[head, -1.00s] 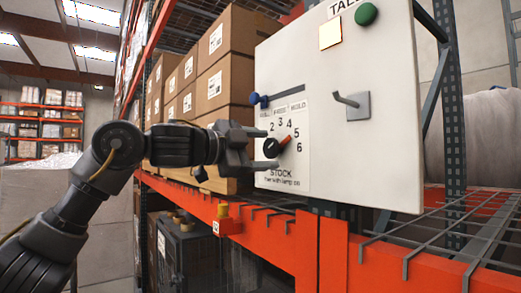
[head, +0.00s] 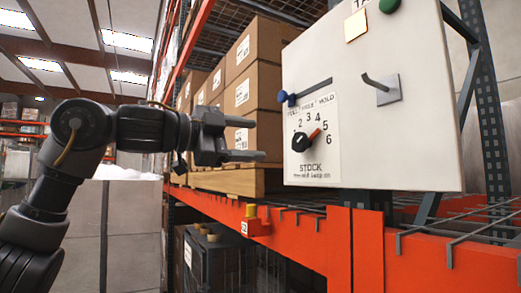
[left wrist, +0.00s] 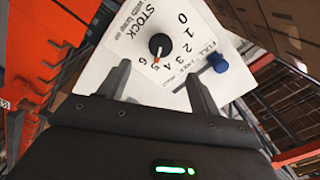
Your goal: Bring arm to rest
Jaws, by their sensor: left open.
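My left gripper (head: 246,138) is open and empty, in front of the panel and to the left of the dial. It is apart from the black dial knob (head: 303,142). The knob's orange pointer is turned toward the 5. In the left wrist view the two fingers (left wrist: 157,78) stand apart below the knob (left wrist: 160,44), with nothing between them. The white panel (head: 420,140) carries the dial label "STOCK". My right gripper is not in view.
A blue slider knob (head: 288,98), a metal hook (head: 380,85) and a green button (head: 390,5) are on the panel. Cardboard boxes (head: 262,65) stand behind it on a pallet. An orange shelf beam (head: 300,232) runs below. Open space lies left of the rack.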

